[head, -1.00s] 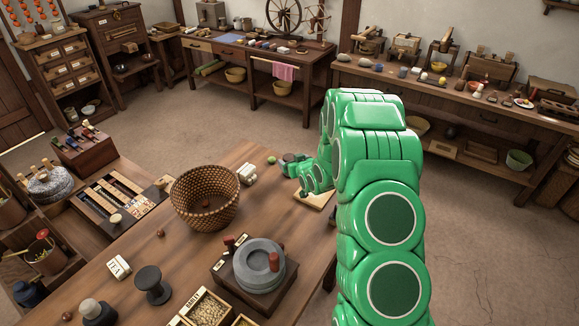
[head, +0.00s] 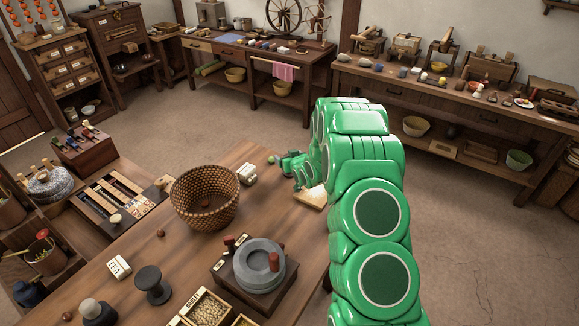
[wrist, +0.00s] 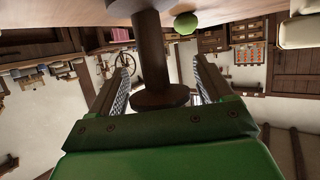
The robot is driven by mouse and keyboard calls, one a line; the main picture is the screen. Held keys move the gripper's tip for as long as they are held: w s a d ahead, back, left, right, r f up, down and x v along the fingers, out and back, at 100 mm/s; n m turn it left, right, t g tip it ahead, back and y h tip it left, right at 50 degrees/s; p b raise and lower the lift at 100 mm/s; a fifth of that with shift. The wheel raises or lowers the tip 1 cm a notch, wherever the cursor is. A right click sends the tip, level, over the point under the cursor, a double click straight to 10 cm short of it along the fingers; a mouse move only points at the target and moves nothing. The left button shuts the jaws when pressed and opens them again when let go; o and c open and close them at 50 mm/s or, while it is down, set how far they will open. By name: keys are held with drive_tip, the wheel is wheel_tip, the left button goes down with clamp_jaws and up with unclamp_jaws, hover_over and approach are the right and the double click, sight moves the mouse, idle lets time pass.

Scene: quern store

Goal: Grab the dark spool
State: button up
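A dark brown spool (wrist: 152,50) with a narrow stem and a wide round end shows in the wrist view, which is upside down. My gripper (wrist: 157,78) is open, with one finger on each side of the spool. Narrow gaps show between the fingers and the wide end. In the head view my gripper (head: 290,167) is low at the far end of the table, and my arm hides most of the space around it.
A woven basket (head: 205,197) and a quern stone (head: 259,265) stand on the table (head: 185,250). A light board (head: 311,197) lies under my arm.

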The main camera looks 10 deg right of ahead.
drive_tip(key=c, duration=0.9)
drive_tip(key=shift+c, duration=0.2)
drive_tip(key=shift+r, duration=0.5)
drive_tip(key=r, duration=0.3)
drive_tip(key=shift+s, duration=0.25)
drive_tip(key=a+r+v, duration=0.1)
drive_tip(key=v, duration=0.7)
drive_tip(key=w+a+r+v, duration=0.1)
drive_tip(key=r+v, duration=0.1)
drive_tip(key=v, duration=0.5)
drive_tip(key=shift+s+a, duration=0.4)
drive_tip(key=shift+a, duration=0.05)
